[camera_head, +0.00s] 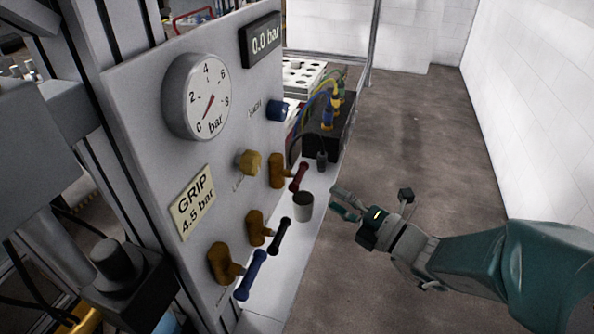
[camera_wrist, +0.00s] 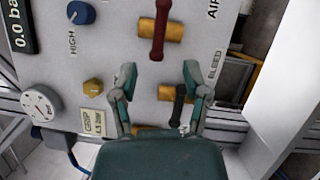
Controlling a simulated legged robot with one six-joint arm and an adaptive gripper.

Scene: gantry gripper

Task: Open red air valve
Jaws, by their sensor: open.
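The red air valve has a red lever (camera_head: 299,176) on a brass body (camera_head: 277,170), on the right part of the grey panel in the head view. In the wrist view the red lever (camera_wrist: 160,32) runs up and down the picture, across its brass body (camera_wrist: 145,31). My gripper (camera_head: 344,203) is open and empty, to the right of the panel and apart from the lever. In the wrist view the gripper (camera_wrist: 158,74) has its fingers spread, with the red lever's lower end just above the gap between them. Bare panel shows between the fingertips.
A black lever (camera_head: 279,236) and a blue lever (camera_head: 250,275) stick out lower on the panel. The gauge (camera_head: 196,97) reads near zero; the display (camera_head: 263,40) reads 0.0 bar. A pale cup (camera_head: 303,208) stands near the red lever. Floor to the right is clear.

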